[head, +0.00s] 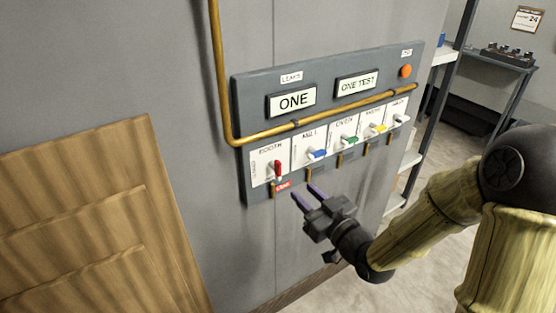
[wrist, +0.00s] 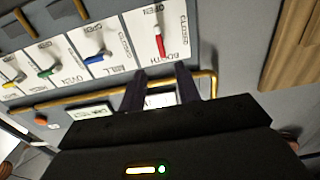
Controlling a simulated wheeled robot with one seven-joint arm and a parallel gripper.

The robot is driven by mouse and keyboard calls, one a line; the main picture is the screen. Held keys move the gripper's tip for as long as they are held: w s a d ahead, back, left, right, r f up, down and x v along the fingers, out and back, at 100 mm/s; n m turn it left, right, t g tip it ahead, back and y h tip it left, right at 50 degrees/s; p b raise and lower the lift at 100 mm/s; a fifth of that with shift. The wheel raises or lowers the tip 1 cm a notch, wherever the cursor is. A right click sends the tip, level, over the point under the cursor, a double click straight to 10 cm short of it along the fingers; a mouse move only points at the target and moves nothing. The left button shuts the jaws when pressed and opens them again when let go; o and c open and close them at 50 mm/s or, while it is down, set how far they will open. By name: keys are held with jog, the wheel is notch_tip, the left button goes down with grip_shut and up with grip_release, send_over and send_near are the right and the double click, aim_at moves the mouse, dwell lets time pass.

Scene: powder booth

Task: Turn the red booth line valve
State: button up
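The red booth line valve (head: 277,170) is a small red lever on the white plate marked BOOTH, at the left end of the wall panel's valve row. It stands close to upright in the head view. A red tag (head: 283,186) sits just below it. My gripper (head: 303,193) is open and empty, a little below and right of the lever, apart from it. In the wrist view, which shows the panel upside down, the red lever (wrist: 159,41) lies beyond the gap between my two fingers (wrist: 160,70), with OPEN and CLOSED marks on its plate.
Blue (head: 317,154), green (head: 349,140) and yellow (head: 379,128) levers, and another valve at the far right, share the row. A brass pipe (head: 310,121) crosses above them. A wooden door (head: 95,225) is left; shelving (head: 440,55) stands right.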

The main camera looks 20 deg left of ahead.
aim_at(280, 171)
jog(key=p+x, duration=0.3)
jog(key=x, duration=0.9)
jog(key=shift+w+a+f, duration=0.1)
jog(key=shift+a+f, duration=0.05)
jog(key=shift+a, duration=0.1)
grip_shut()
